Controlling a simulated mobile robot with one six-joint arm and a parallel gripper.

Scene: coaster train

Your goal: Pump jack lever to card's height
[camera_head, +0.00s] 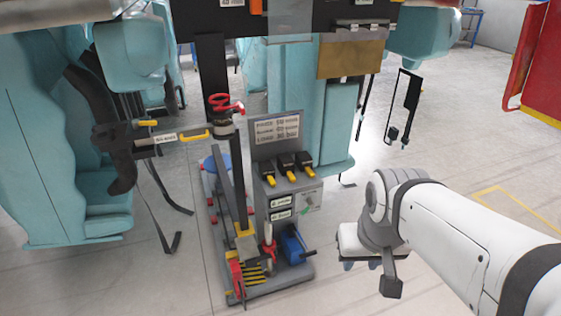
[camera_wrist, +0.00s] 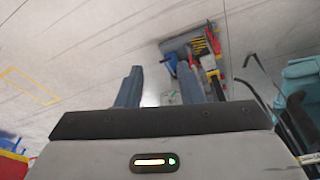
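A grey wheeled cart (camera_head: 285,288) stands on the floor in the middle of the head view. A yellow-striped, red-edged jack-like unit (camera_head: 250,262) sits at its front, with a slim dark upright bar (camera_head: 240,195) behind. A red-and-white handle (camera_head: 269,243) and a blue unit with a black crank-like arm (camera_head: 293,246) are beside it. I cannot tell which part is the jack lever. A printed card (camera_head: 277,129) stands at the panel's top; its text is too small to read surely. My gripper (camera_head: 361,266) is right of the cart, apart from it. Its fingers (camera_wrist: 173,88) are spread and empty.
Three black switches with yellow tips (camera_head: 288,170) are on the cart's panel. A red handwheel (camera_head: 226,103) and a dark restraint arm with yellow handles (camera_head: 165,138) are above left. Teal seats (camera_head: 70,150) hang at left. Floor between cart and gripper looks clear.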

